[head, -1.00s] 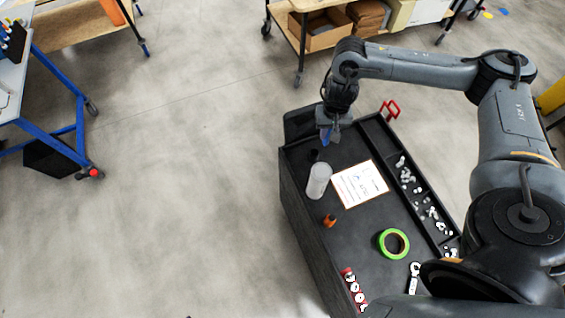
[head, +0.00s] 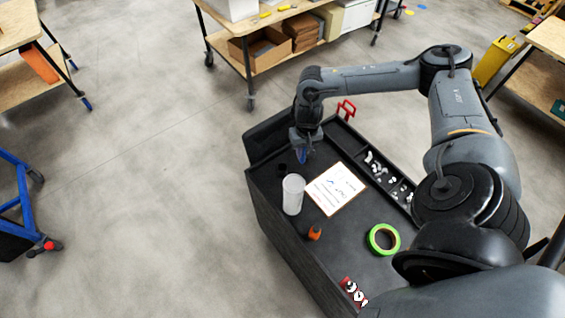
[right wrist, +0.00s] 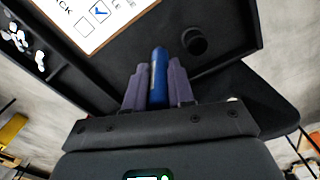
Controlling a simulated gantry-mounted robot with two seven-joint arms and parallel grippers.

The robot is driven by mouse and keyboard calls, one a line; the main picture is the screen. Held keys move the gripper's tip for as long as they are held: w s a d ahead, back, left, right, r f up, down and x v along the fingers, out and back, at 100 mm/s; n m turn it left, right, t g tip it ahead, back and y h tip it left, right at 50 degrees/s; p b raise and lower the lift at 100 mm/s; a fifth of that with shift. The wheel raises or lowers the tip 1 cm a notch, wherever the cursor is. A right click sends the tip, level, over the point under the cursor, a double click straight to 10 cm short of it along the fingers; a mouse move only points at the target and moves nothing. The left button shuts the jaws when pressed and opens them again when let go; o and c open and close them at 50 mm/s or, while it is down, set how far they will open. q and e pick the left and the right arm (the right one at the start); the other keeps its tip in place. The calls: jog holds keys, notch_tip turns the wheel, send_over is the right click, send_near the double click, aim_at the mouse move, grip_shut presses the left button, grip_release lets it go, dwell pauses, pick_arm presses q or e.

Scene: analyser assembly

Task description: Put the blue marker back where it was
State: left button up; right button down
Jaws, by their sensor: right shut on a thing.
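My right gripper (head: 302,148) is shut on the blue marker (right wrist: 158,76). In the right wrist view the marker stands between the two fingers, its rounded blue end reaching past the fingertips. In the head view only a little of the marker (head: 301,156) shows under the gripper, over the far end of the black cart top. A small dark round holder (right wrist: 195,41) is beside the marker, to its right in the wrist view. In the head view the holder (head: 283,168) is left of and slightly below the gripper. The marker is apart from it. My left gripper is not in view.
The black cart (head: 262,205) carries a white cylinder (head: 293,195), a clipboard sheet (head: 335,188), an orange item (head: 315,233) and green tape (head: 372,242). A side tray holds small white parts (head: 376,168). A red handle (head: 346,108) is at the cart's far edge.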

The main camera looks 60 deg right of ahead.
jog(key=shift+w+a+f+b, duration=0.15)
jog(key=shift+w+a+f, duration=0.3)
jog(key=shift+w+f, duration=0.75)
jog(key=shift+w+a+f+b, duration=0.1)
jog(key=shift+w+a+f, duration=0.4)
jog(key=shift+w+f, duration=0.75)
jog(key=shift+w+a+f+b, duration=0.15)
jog(key=shift+w+a+f, duration=0.45)
jog(key=shift+f, duration=1.05)
jog(key=shift+w+d+f, duration=0.1)
jog(key=shift+w+d, duration=0.05)
jog(key=c, duration=1)
grip_release()
jog(key=shift+o, duration=0.2)
